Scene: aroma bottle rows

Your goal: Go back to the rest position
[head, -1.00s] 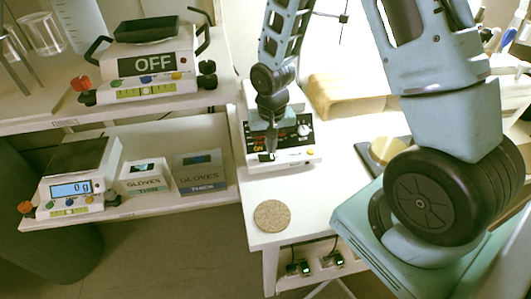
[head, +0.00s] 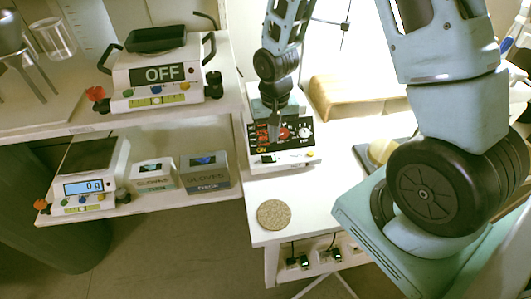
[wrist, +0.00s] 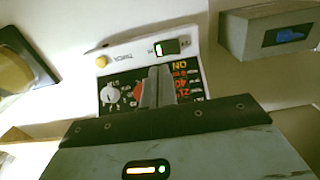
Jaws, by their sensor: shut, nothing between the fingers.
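My gripper (head: 275,130) is over the device with the black control panel (head: 296,133) on the white table, near its red knob and red lettering. In the wrist view the fingers (wrist: 157,88) are together, with nothing between them, in front of the panel (wrist: 125,82). I cannot tell whether the fingertips touch the panel. My arm reaches down from the top of the head view.
A cork coaster (head: 274,214) lies near the table's front corner. On the left are a scale reading OFF (head: 158,75), a scale reading 0 g (head: 84,187) and two glove boxes (head: 153,175), (head: 204,172). A tan block (head: 350,95) lies behind the device.

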